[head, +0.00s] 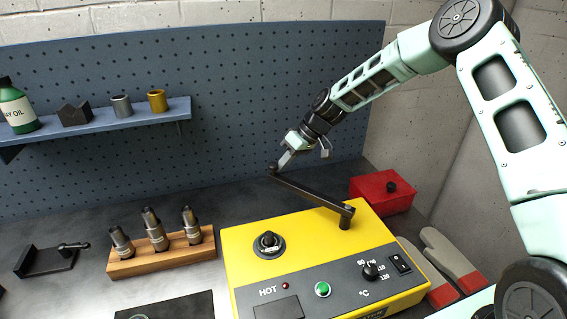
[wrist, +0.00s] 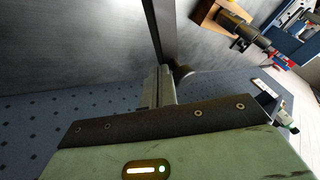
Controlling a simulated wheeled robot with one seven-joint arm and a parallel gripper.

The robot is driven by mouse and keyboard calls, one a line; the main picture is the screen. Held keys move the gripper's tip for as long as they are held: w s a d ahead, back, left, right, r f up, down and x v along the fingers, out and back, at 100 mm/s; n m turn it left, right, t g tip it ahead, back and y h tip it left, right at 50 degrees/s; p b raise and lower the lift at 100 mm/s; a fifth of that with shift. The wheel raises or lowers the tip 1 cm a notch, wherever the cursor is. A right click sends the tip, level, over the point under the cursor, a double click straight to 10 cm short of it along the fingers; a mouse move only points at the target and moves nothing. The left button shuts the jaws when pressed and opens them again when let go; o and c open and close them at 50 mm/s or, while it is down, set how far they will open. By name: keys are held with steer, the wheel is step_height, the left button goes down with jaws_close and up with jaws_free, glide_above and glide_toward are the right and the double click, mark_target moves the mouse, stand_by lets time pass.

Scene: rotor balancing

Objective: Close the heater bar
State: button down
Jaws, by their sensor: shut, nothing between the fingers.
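The heater bar (head: 310,193) is a dark bar on a post at the back right of the yellow heater box (head: 240,256). It points back and left, its knobbed free end beyond the box's rear edge, apart from the dark round seat (head: 268,243) on the box top. My gripper (head: 284,160) is shut and empty, right by the bar's free end; I cannot tell if it touches. In the wrist view the shut fingers (wrist: 159,84) are close to a dark bar (wrist: 161,30), likely the heater bar.
A wooden rack (head: 160,262) with several tool holders stands left of the heater. A red box (head: 381,192) is behind right, and gloves (head: 446,259) lie to the right. The pegboard (head: 230,110) rises behind. The bench between rack and pegboard is clear.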

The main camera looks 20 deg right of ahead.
steer(key=s+a+n+g+b, duration=0.1)
steer(key=s+a+n+g, duration=0.1)
steer(key=s, duration=0.3)
steer(key=s+a+n+g+h+b, duration=0.1)
steer(key=s+a+n+g, duration=0.1)
steer(key=s+a+n, duration=0.2)
steer(key=s+a+n+g+b, duration=0.1)
steer(key=s+a+n+g, duration=0.1)
steer(key=s+a+n, duration=0.2)
steer(key=shift+s+a, duration=0.25)
steer(key=shift+s, duration=0.25)
steer(key=shift+s+a, duration=0.2)
steer(key=shift+s, duration=0.25)
steer(key=shift+s+a+n+h, duration=0.15)
steer(key=shift+s+n+h, duration=0.3)
steer(key=shift+s, duration=0.45)
steer(key=shift+s, duration=0.1)
